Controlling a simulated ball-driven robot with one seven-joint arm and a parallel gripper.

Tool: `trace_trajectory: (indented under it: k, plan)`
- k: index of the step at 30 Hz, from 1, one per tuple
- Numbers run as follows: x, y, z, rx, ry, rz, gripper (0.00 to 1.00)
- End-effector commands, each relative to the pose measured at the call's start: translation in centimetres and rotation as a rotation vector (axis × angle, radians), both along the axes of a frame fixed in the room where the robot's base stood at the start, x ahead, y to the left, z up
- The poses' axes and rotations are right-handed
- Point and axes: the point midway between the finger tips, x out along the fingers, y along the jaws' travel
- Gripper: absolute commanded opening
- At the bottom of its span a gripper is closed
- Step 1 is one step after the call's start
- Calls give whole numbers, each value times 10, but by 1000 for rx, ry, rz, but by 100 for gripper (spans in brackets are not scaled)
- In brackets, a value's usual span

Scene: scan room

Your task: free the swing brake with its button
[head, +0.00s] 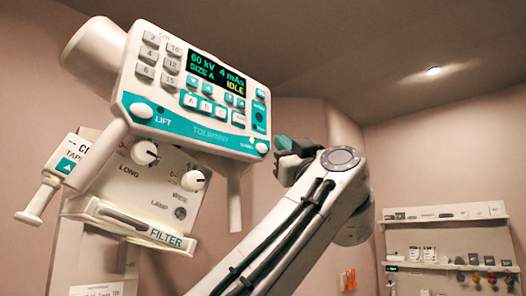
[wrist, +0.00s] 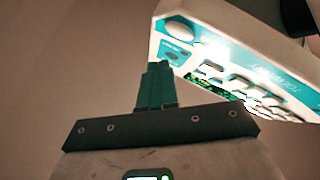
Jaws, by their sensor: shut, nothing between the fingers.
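The white and teal control head (head: 190,85) has a lit display reading IDLE (head: 217,72). A round white button marked LIFT (head: 142,110) is at its lower left. Another round white button (head: 262,147) is at its lower right; its small label is too blurred to read surely. This right-hand button also shows in the wrist view (wrist: 180,31), where the panel is upside down. My gripper (head: 283,143) has green fingers, shut and empty, just right of that button. In the wrist view the fingertips (wrist: 157,66) are below the button, apart from it in the picture.
Handles hang from both sides of the head. Below are two knobs (head: 145,152) and a FILTER tray (head: 130,222). A wall shelf (head: 445,215) with small items is at the right.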

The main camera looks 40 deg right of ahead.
Motion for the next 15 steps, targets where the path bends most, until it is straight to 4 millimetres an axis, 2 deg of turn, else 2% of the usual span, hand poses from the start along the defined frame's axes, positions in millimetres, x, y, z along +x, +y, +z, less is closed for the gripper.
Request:
trace_trajectory:
  k: [9,15]
  plan:
    - [-27,-1,-1,-1,0,-1,0]
    - [-31,-1,0,1,0,1,0]
